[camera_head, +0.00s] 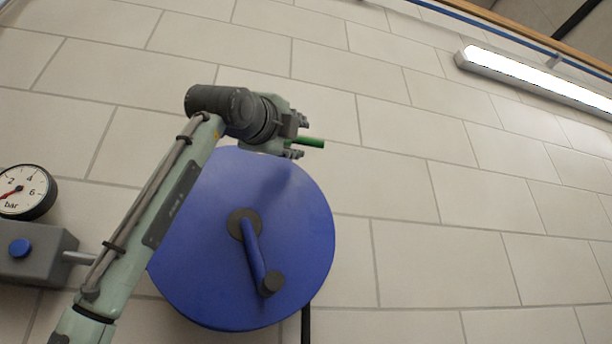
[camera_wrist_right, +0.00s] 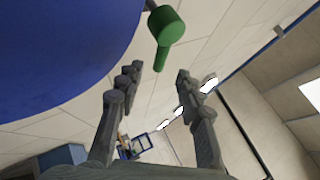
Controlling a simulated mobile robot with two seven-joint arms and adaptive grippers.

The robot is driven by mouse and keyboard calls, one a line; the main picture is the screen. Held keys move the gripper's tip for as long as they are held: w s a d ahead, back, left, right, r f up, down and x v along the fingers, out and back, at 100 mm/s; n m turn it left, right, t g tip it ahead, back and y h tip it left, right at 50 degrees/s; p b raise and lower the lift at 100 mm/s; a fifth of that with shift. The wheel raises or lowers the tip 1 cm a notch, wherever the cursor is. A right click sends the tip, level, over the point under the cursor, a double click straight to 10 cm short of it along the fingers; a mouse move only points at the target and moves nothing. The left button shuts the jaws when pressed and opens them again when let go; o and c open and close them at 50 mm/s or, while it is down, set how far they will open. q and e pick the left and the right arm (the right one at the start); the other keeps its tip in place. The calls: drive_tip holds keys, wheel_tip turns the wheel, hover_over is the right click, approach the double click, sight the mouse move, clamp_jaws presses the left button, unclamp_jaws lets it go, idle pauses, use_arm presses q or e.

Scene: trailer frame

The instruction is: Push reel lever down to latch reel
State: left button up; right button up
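The blue reel (camera_head: 205,265) is a large round disc on the tiled wall, partly covered by my right arm. In the right wrist view the reel (camera_wrist_right: 60,50) fills the upper left. The green reel lever (camera_head: 311,142) sticks out to the right at my right gripper, above the reel. In the right wrist view the lever (camera_wrist_right: 167,27) shows as a thick green head with a thinner end pointing down towards the gap between the fingertips. My right gripper (camera_head: 298,138) is open, its fingers (camera_wrist_right: 158,72) apart; contact with the lever cannot be told. My left gripper is not in view.
A crank handle (camera_head: 254,253) stands out from the reel's face. A pressure gauge (camera_head: 28,192) and a grey box with a blue button (camera_head: 20,248) are at the left. A lit lamp (camera_head: 535,80) hangs upper right. The wall to the right is clear.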

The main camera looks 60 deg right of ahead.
drive_tip(key=v, duration=0.4)
drive_tip(key=shift+s, duration=0.1)
idle(0.6)
